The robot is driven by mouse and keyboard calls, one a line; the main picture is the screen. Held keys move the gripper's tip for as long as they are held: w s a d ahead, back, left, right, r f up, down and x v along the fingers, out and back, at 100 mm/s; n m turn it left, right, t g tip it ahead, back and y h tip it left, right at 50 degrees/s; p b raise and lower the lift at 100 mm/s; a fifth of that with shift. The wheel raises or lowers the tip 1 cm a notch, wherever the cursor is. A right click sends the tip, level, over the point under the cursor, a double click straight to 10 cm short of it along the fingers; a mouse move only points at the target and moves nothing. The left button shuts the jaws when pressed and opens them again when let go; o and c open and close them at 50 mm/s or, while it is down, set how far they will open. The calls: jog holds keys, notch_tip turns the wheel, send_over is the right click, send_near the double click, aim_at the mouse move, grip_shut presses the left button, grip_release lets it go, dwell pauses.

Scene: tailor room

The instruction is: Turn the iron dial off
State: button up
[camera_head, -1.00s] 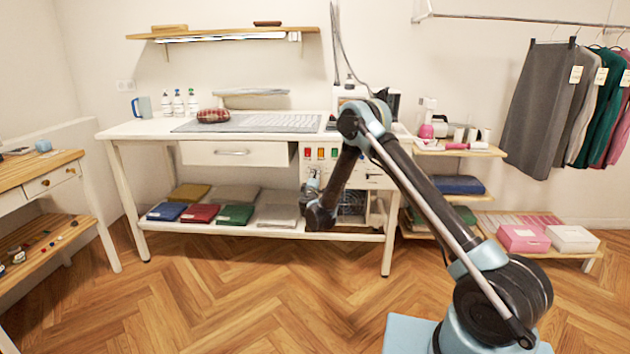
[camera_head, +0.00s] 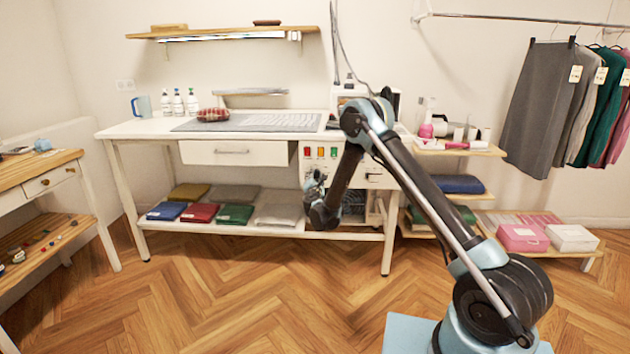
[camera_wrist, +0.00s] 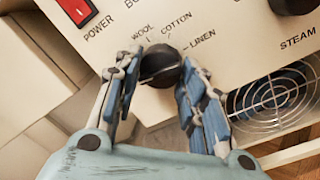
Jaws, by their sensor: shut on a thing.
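The iron dial (camera_wrist: 160,64) is a round black knob on a cream control panel, with WOOL, COTTON and LINEN printed around its upper side. My gripper (camera_wrist: 161,72) is shut on the dial in the wrist view, one blue-grey finger on each side. Which mark the dial points to is not clear. In the head view my gripper (camera_head: 315,183) is at the front of the white control box (camera_head: 310,166) under the table's right part. The dial is hidden or too small to tell there.
A red POWER switch (camera_wrist: 76,10) is left of the dial. Another black knob (camera_wrist: 293,4) and a round fan grille (camera_wrist: 275,100) are to the right. The white table (camera_head: 150,130) has a lower shelf with folded fabrics (camera_head: 200,213). The wooden floor in front is clear.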

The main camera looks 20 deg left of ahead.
jog(key=shift+f+n, duration=0.1)
jog(key=shift+n, duration=1.1)
jog(key=shift+d, duration=0.1)
jog(key=o, duration=1.1)
jog(key=shift+c, duration=0.2)
jog(key=v, duration=1.1)
jog(key=shift+s+d, duration=0.2)
jog(key=shift+s, duration=0.2)
